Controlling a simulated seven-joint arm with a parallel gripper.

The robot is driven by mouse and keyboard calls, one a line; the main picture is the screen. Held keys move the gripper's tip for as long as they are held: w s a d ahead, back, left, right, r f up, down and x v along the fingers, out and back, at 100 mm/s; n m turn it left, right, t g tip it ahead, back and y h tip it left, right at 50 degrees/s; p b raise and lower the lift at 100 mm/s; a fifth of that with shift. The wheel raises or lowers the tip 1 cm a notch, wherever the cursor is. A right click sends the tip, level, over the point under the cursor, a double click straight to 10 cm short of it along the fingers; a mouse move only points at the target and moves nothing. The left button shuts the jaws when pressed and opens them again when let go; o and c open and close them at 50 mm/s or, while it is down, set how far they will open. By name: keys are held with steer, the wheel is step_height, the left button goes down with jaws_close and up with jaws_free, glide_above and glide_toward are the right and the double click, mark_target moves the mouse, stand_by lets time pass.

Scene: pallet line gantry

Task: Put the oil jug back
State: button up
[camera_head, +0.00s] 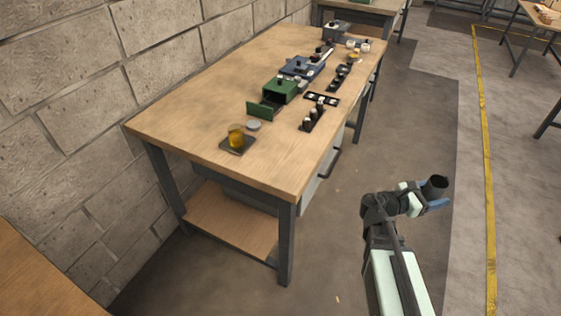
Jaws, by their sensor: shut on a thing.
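My gripper (428,200) is at the right, out over the floor and well clear of the workbench. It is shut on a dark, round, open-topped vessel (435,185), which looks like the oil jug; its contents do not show. The gripper's fingers are small and partly hidden by the vessel. A glass of amber liquid (236,134) stands on a dark square pad (238,150) near the front left of the wooden workbench (185,118).
A grey disc (253,125) lies beside a green box (280,89) with an open drawer (264,109). A blue device (302,67) and several small dark holders stand farther back. A dark rack (312,119) sits near the right edge.

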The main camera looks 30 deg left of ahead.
steer(key=shift+s+d+f, duration=0.1)
steer(key=shift+s+d, duration=0.15)
steer(key=shift+s, duration=0.35)
steer(key=shift+s+d+f, duration=0.1)
steer(key=shift+s+d, duration=0.15)
steer(key=shift+s, duration=0.3)
steer(key=s+a+r+n+t+y, duration=0.1)
steer(key=a+r+n+t+y, duration=0.2)
steer(key=a, duration=1.3)
steer(key=s+a+r+n+t+y, duration=0.15)
steer(key=a+r, duration=0.45)
steer(key=a, duration=1)
steer(key=s+a+r+n+t+y, duration=0.15)
steer(key=a+r+y, duration=0.25)
steer(key=a, duration=1.3)
steer(key=shift+m+g+h, duration=0.3)
steer(key=shift+g+h, duration=0.2)
steer(key=shift+h, duration=0.35)
steer(key=shift+w+d+f, duration=0.1)
steer(key=shift+w+f, duration=0.05)
steer(key=shift+f, duration=1.6)
steer(key=shift+w+d+f, duration=0.1)
steer(key=shift+f, duration=1.6)
steer(key=shift+w+f, duration=0.15)
steer(key=shift+f, duration=1.6)
steer(key=shift+f, duration=0.15)
